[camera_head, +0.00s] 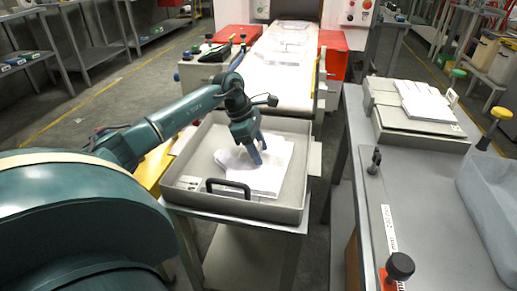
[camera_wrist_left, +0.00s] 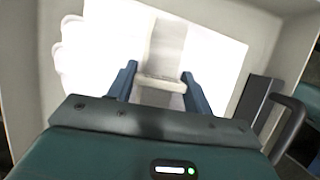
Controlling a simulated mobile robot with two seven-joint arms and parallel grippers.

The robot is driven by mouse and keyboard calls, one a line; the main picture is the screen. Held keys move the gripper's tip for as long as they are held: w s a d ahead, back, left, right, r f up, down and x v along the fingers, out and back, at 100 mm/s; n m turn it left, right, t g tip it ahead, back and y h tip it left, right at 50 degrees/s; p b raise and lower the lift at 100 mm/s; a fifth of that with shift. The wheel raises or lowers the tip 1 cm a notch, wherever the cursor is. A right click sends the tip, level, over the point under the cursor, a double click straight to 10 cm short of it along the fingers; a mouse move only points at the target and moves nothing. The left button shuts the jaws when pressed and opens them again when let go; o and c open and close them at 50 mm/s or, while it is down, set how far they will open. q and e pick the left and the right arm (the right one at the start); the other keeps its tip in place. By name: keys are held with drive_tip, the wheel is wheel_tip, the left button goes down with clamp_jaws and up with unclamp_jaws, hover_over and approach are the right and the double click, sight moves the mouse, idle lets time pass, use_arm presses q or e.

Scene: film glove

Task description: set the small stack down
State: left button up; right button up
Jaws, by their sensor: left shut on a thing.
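A small stack of white film gloves (camera_head: 262,178) is in the grey tray (camera_head: 297,189), low over its floor or on it; I cannot tell whether it touches. My left gripper (camera_head: 255,157) points down into the tray, shut on the stack. In the left wrist view, the blue fingers of my left gripper (camera_wrist_left: 159,82) stand either side of a pale strip at the stack, and the white sheets (camera_wrist_left: 220,60) spread to both sides. Glove finger shapes show at the left there. The stack's underside is hidden. My right gripper is not in view.
A black handle (camera_head: 228,184) stands at the tray's near side. A conveyor (camera_head: 283,75) lies behind it. On the right bench (camera_head: 435,190), a flat grey unit (camera_head: 392,121) bears another white glove pile (camera_head: 424,100). A pale bin (camera_head: 490,200) stands at the bench's right.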

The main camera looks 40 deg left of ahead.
sight(243, 156)
use_arm(q)
drive_tip(key=shift+f, duration=0.1)
drive_tip(key=o, duration=1.1)
drive_tip(key=p+v, duration=0.2)
drive_tip(key=v, duration=1)
